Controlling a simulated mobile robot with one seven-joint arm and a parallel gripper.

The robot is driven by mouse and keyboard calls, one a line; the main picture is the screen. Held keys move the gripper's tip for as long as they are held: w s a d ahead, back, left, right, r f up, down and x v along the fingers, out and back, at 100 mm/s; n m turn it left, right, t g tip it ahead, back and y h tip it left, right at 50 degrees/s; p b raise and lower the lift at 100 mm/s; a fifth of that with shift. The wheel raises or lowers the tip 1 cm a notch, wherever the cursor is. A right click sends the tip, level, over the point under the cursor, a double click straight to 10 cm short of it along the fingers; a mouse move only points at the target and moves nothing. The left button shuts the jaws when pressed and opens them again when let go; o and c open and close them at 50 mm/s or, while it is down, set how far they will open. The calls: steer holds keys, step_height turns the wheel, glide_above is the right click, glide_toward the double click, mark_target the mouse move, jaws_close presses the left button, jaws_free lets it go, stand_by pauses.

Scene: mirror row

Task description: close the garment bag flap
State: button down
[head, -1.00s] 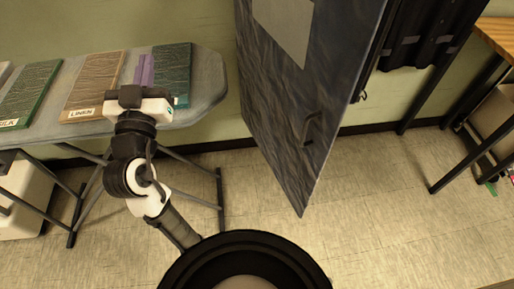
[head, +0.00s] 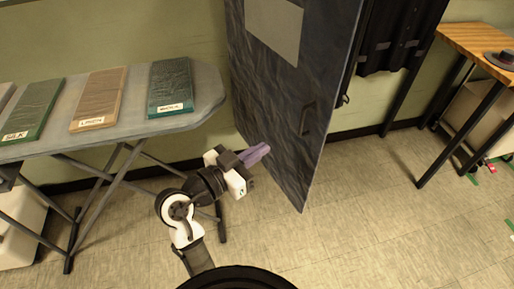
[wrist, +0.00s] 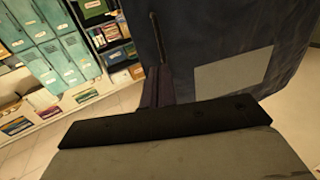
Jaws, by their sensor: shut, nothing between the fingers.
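The garment bag flap (head: 285,100) is a dark blue-grey wrinkled panel with a pale patch and a dark handle (head: 308,118). It stands open, swung out from the wall, with dark garments (head: 398,38) hanging behind its right edge. My gripper (head: 262,150), with purple fingers, is shut and empty. It is at the flap's lower left side, on the patched face; I cannot tell whether it touches. In the wrist view the flap (wrist: 205,35) fills the upper right, with the fingers (wrist: 160,88) pointing at it, left of the pale patch and below the handle.
An ironing board (head: 215,88) with several fabric sample boards stands at the left, its legs close to my arm. A wooden table (head: 480,45) with a hat (head: 502,60) stands at the right. The floor (head: 370,210) right of the flap is clear.

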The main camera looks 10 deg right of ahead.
mark_target(300, 124)
steer(key=p+x, duration=0.3)
steer(key=x, duration=0.6)
steer(key=shift+w+d+r, duration=0.15)
steer(key=shift+w+d, duration=0.1)
steer(key=shift+d, duration=0.05)
steer(key=shift+w+d+p, duration=0.3)
steer(key=shift+d+p, duration=0.1)
steer(key=shift+d, duration=0.1)
steer(key=shift+d, duration=0.1)
